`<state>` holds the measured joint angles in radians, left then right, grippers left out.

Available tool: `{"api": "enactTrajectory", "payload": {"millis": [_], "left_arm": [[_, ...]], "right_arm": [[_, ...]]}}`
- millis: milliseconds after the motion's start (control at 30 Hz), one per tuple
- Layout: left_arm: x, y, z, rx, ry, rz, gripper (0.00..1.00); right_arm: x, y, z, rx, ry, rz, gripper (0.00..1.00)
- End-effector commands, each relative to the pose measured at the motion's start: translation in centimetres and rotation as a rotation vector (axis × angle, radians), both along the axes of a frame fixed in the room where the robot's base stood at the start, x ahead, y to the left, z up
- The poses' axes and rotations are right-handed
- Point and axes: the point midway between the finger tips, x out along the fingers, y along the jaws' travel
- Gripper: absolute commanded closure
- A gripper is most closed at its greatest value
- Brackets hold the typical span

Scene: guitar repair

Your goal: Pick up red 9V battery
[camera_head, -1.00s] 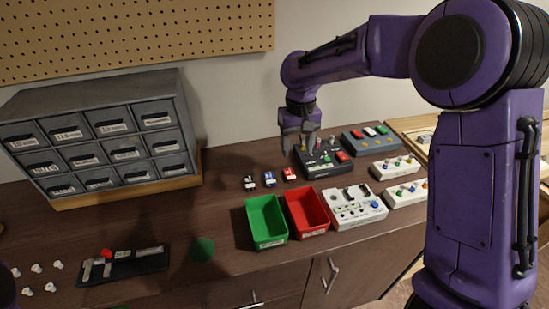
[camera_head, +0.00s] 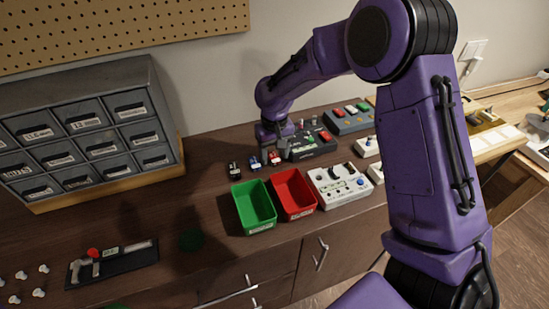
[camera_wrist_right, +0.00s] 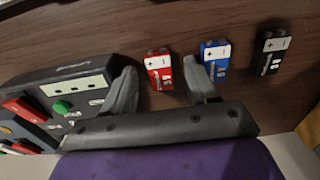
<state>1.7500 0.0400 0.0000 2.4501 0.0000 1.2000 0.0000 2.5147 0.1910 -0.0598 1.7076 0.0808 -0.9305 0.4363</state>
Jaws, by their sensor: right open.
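The red 9V battery (camera_head: 274,158) lies on the dark wooden bench top, at the right end of a row of three. It also shows in the right wrist view (camera_wrist_right: 159,72), with its red body and white label. My right gripper (camera_head: 277,147) is open just above it, fingers pointing down. In the right wrist view the red battery appears between the two fingertips, and no contact shows. The blue battery (camera_wrist_right: 214,58) is close beside one fingertip. My left gripper is out of view.
A black battery (camera_head: 234,170) ends the row. A black pedal box (camera_wrist_right: 66,92) stands close to the other finger. Green (camera_head: 254,206) and red (camera_head: 292,193) bins and a white pedal board (camera_head: 339,185) lie in front. Grey drawers (camera_head: 88,131) stand left.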

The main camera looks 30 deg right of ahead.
Motion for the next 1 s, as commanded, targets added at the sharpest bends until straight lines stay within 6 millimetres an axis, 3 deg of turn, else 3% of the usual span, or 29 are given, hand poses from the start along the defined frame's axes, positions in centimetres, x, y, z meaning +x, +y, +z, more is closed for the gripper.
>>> {"api": "enactTrajectory", "payload": {"millis": [67, 233, 667, 800, 1000], "left_arm": [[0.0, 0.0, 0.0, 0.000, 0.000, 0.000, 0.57], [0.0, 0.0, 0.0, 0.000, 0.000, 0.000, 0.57], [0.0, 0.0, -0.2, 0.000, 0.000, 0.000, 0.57], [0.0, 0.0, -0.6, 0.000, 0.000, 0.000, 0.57], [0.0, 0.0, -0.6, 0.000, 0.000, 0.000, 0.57]], "right_arm": [[0.0, 0.0, 0.0, 0.000, 0.000, 0.000, 0.42], [0.0, 0.0, 0.0, -0.001, 0.000, 0.000, 0.97], [0.0, 0.0, 0.9, -0.001, -0.001, 0.001, 0.97], [0.1, 0.0, 3.3, -0.002, -0.006, 0.001, 0.97], [-3.6, 2.7, 8.7, -0.003, -0.005, 0.003, 0.97]]}}
